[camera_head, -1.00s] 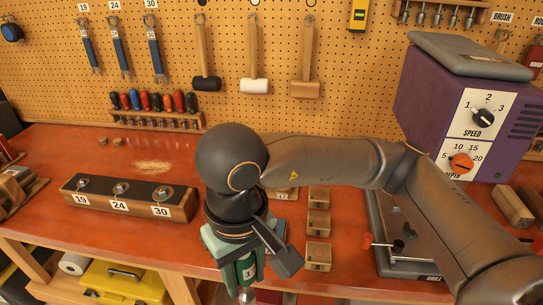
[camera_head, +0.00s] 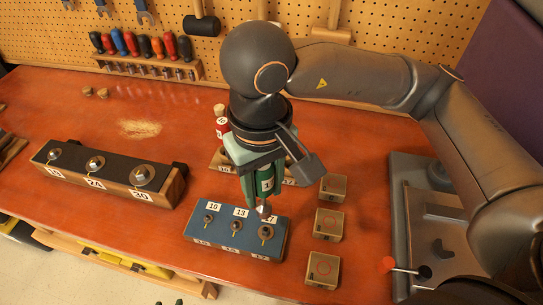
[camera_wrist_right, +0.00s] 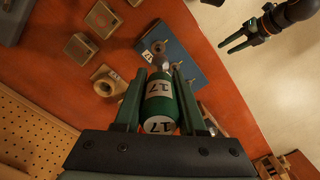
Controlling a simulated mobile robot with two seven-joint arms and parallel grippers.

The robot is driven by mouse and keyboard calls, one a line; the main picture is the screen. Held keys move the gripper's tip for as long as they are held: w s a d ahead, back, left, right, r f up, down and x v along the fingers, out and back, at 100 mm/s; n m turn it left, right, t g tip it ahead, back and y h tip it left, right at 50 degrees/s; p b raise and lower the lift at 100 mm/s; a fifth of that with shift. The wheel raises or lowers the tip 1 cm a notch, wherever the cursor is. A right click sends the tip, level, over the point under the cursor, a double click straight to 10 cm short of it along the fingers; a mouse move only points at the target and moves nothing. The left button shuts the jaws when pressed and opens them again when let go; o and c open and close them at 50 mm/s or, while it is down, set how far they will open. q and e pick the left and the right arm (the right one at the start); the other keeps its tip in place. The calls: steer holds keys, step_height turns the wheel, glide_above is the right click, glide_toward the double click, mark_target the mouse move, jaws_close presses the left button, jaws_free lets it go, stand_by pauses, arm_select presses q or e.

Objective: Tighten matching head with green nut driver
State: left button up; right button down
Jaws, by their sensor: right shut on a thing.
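My right gripper (camera_head: 262,180) is shut on the green nut driver (camera_head: 265,182), labelled 17, held roughly upright with its metal socket down. It also shows in the right wrist view (camera_wrist_right: 160,100). Below is a blue block (camera_head: 215,241) with bolt heads marked 10 (camera_head: 208,219), 13 (camera_head: 237,226) and 17 (camera_head: 266,232). The socket is close above the 17 head, seemingly a little behind it; I see no clear contact. The wrist view shows the socket near the block (camera_wrist_right: 185,60). My left gripper (camera_wrist_right: 235,37) is open and empty, away from the block.
A driver rack (camera_head: 222,162) with a red driver (camera_head: 222,125) stands behind my right gripper. Wooden cubes (camera_head: 329,224) line the block's right side. A black-topped block (camera_head: 110,180) marked 19, 24, 30 is at left. A drill machine base (camera_head: 430,230) is at right.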

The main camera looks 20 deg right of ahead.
mark_target(265, 208)
steer(key=shift+w+d, duration=0.15)
steer(key=shift+w, duration=0.1)
steer(key=shift+s+f, duration=0.1)
steer(key=shift+f, duration=0.5)
step_height(265, 208, down, 5)
steer(key=b, duration=0.3)
steer(key=shift+f+b, duration=0.4)
steer(key=shift+b, duration=0.3)
steer(key=shift+f+b, duration=1.2)
steer(key=shift+b, duration=0.35)
